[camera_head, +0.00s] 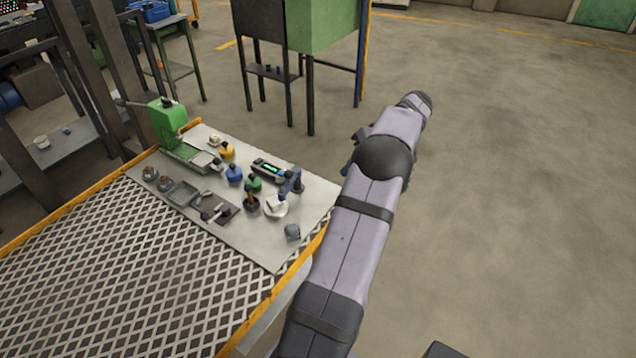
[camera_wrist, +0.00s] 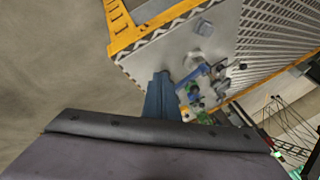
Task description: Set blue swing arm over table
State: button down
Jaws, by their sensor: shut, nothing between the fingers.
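The blue swing arm (camera_head: 291,181) stands near the right edge of the grey table (camera_head: 312,205), beside a white bowl (camera_head: 276,206). In the wrist view the blue swing arm (camera_wrist: 192,75) shows just right of my gripper. My gripper (camera_wrist: 160,75) is shut and empty, a narrow blue-grey shape in front of the dark wrist. It appears to be off the table's right side, apart from the swing arm. In the head view my arm hides most of the gripper. The swing arm's far end and joint are too small to read clearly.
A green press (camera_head: 168,125) stands at the table's back left. Blue, yellow and green bottles, a dark device (camera_head: 267,168) with a lit display and a grey block (camera_head: 292,232) sit on the table. Orange-edged grating (camera_head: 120,270) lies in front. The floor at right is clear.

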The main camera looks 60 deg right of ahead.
jog(key=shift+s+d+r+n+t, duration=0.15)
jog(key=shift+r+n+t, duration=0.1)
jog(key=shift+r, duration=0.15)
jog(key=shift+s+d+r+n+t, duration=0.15)
jog(key=shift+r+t, duration=0.1)
jog(key=shift+r, duration=0.15)
jog(key=shift+w+a+f, duration=0.1)
jog(key=shift+w, duration=0.1)
jog(key=w+a+f+p, duration=0.4)
jog(key=w+f+p, duration=0.1)
jog(key=w+f, duration=0.2)
jog(key=shift+w+a+f, duration=0.25)
jog(key=shift+w+f, duration=0.15)
jog(key=shift+w, duration=0.15)
jog(key=shift+a, duration=0.1)
